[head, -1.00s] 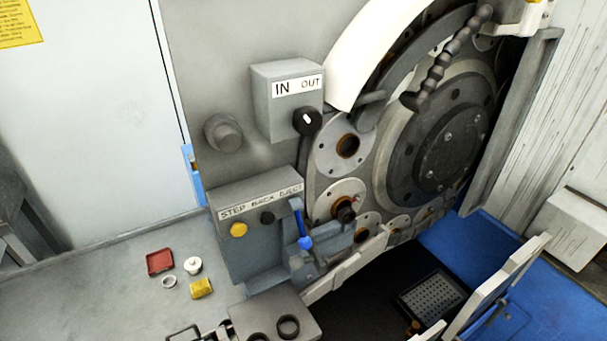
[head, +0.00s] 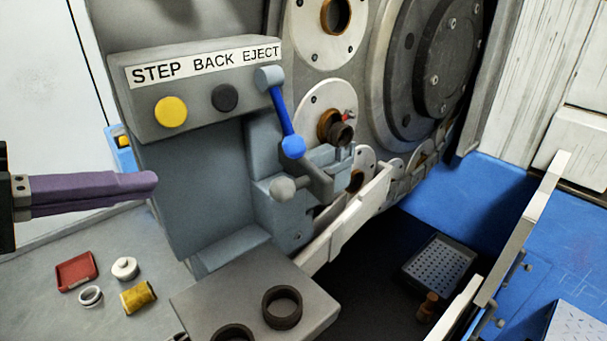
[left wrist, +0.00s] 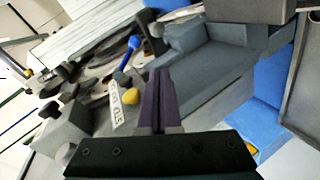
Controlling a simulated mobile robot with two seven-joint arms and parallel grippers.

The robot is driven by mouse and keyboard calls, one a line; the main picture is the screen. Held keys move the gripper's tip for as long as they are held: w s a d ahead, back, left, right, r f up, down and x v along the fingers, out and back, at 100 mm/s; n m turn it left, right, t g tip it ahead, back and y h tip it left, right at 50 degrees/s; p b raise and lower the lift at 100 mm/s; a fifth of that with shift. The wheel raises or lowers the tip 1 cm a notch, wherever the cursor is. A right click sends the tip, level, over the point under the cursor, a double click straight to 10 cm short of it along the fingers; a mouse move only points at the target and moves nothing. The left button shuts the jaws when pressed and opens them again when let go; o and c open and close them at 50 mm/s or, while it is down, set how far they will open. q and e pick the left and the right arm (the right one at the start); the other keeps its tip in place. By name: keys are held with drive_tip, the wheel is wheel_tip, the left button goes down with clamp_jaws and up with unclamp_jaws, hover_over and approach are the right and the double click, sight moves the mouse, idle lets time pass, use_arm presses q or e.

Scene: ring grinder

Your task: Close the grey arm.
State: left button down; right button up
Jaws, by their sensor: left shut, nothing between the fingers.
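The grey arm (head: 318,178) is a short dark-grey lever with a round grey ball knob (head: 284,189). It sits just below the blue ball end of the blue lever (head: 283,118), in front of the grinder's ring discs. My left gripper (head: 155,184) has purple fingers pressed together and empty. It points right from the left edge of the head view, apart from the grey arm and left of it. In the left wrist view, the shut fingers (left wrist: 160,78) point toward the machine, and the blue lever (left wrist: 130,52) shows beyond them. My right gripper is not in view.
The control box (head: 200,85) carries a yellow button (head: 171,111) and a black button (head: 225,97). A grey block with dark rings (head: 240,290) stands below. A red tray (head: 76,271) and small parts lie on the bench at left. A white rail (head: 350,220) runs right of the arm.

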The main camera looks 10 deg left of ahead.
use_arm(q)
drive_tip(key=s+d+p+x, duration=0.1)
drive_tip(key=p+x, duration=0.1)
drive_tip(key=x, duration=1.1)
drive_tip(key=shift+d+f, duration=0.2)
drive_tip(key=shift+f, duration=0.2)
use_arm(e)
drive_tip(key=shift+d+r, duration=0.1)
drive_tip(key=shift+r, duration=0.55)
use_arm(q)
drive_tip(key=shift+w, duration=0.15)
drive_tip(key=shift+n, duration=0.3)
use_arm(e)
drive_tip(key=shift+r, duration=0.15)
